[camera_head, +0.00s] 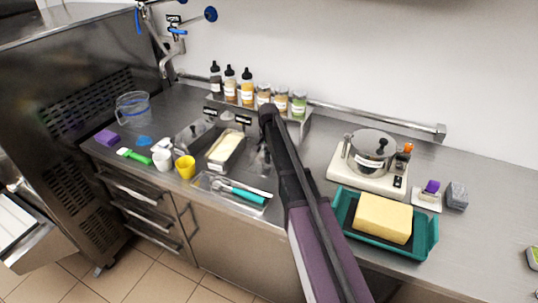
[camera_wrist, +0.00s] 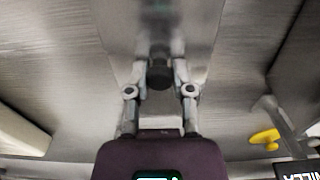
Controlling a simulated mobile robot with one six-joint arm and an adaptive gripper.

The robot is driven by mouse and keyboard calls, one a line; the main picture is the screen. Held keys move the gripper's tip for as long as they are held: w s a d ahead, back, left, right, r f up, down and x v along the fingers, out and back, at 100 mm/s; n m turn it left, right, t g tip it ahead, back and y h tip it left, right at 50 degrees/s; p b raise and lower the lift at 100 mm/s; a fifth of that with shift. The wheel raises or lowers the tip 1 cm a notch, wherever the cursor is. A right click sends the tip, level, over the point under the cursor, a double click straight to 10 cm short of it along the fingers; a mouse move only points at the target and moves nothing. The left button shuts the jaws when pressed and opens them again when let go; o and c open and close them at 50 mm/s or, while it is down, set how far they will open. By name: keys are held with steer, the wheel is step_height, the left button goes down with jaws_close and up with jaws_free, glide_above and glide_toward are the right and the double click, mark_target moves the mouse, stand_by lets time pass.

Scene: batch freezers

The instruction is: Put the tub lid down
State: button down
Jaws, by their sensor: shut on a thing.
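My gripper (camera_wrist: 160,80) is shut on a dark knob (camera_wrist: 159,73), with a finger on each side. The knob appears to belong to the steel tub lid (camera_wrist: 118,62), a grey panel that blends with the steel behind it. In the head view my arm hides most of the gripper; part of it (camera_head: 262,163) shows just right of an open steel tub (camera_head: 208,164) with pale contents. I cannot tell whether the lid touches the counter. Another steel lid (camera_head: 190,133) with a dark knob is left of the open tub.
Bottles and jars stand on a rack (camera_head: 307,122) behind. A tray of tools (camera_head: 205,184), a yellow cup (camera_head: 185,167) and a white cup (camera_head: 162,160) are in front. A scale with a pot (camera_head: 372,150) and a teal tray (camera_head: 424,232) with a yellow block are right.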

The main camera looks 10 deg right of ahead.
mark_target(268, 153)
steer(key=shift+f, duration=0.2)
steer(key=shift+c, duration=2.4)
jaws_free()
steer(key=shift+r, duration=0.25)
step_height(268, 153, up, 12)
steer(key=p, duration=1.2)
steer(key=s+n, duration=0.7)
steer(key=s, duration=2.2)
steer(key=shift+s, duration=0.15)
